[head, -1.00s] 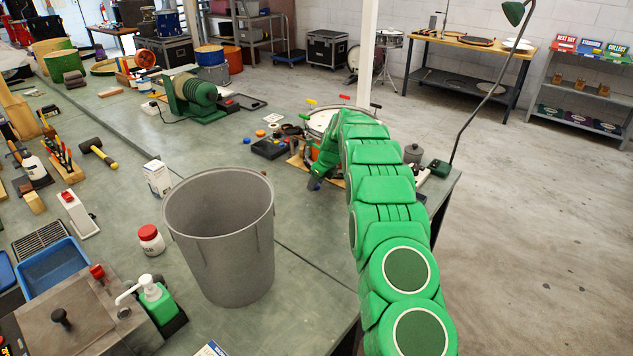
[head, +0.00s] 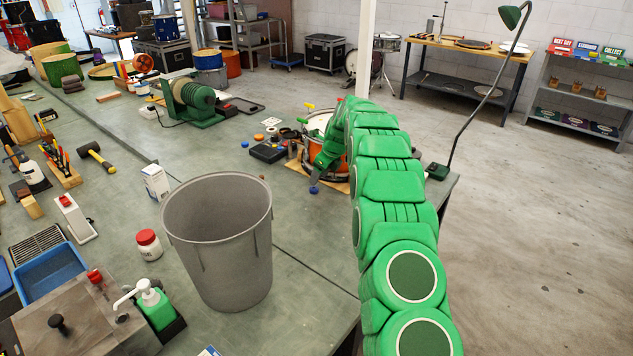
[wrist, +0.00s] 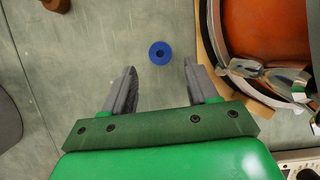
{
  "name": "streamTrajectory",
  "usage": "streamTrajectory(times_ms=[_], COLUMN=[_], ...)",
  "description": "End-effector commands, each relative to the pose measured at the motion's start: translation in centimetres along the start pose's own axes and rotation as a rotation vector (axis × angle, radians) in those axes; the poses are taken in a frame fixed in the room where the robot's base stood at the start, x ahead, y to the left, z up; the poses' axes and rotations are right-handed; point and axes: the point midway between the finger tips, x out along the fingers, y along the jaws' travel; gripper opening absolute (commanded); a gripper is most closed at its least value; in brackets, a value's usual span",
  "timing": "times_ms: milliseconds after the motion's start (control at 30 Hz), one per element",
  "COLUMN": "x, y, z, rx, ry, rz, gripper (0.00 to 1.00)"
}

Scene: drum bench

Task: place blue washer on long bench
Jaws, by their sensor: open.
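The blue washer (wrist: 160,53) lies flat on the long bench in the wrist view, a round disc with a small dark centre hole. It also shows in the head view (head: 314,190) as a small blue spot just below my gripper. My gripper (wrist: 160,75) is open and empty, its two grey fingers apart. In the wrist view the washer lies just beyond the fingertips, between their lines. The long bench (head: 225,150) has a grey-green top and runs from front to back left.
An orange drum (wrist: 270,40) on a wooden board stands close right of the fingers. A large grey bin (head: 220,240) stands on the near bench. A black box with knobs (head: 267,152) and small coloured discs lie left of the drum. Bare bench lies left of the washer.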

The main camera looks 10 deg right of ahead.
Motion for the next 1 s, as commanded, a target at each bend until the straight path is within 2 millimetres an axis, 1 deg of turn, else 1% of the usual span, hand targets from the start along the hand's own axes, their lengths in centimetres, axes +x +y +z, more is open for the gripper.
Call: streamTrajectory(times_ms=[33, 100, 300, 400, 567, 667, 767, 867, 900, 1000], x=[-1.1, -2.3, -5.2, -6.0, -6.3, -6.8, -8.0, -9.4, -10.2, -11.8], y=[0.0, -0.1, 0.0, 0.0, 0.1, 0.4, 1.4, 3.0, 3.7, 5.6], z=[0.1, 0.2, 0.1, 0.0, 0.0, 0.0, 0.0, -0.3, -0.4, -0.9], rx=[-0.001, -0.001, -0.001, -0.001, -0.002, -0.019, -0.07, -0.149, -0.186, -0.277], ry=[-0.003, -0.005, -0.001, 0.0, 0.0, 0.002, 0.007, 0.018, 0.022, 0.035], rz=[-0.003, -0.004, -0.001, 0.0, 0.001, 0.002, 0.009, 0.023, 0.027, 0.043], gripper=[0.59, 0.59, 0.59, 0.59, 0.59, 0.59, 0.59, 0.59, 0.59, 0.59])
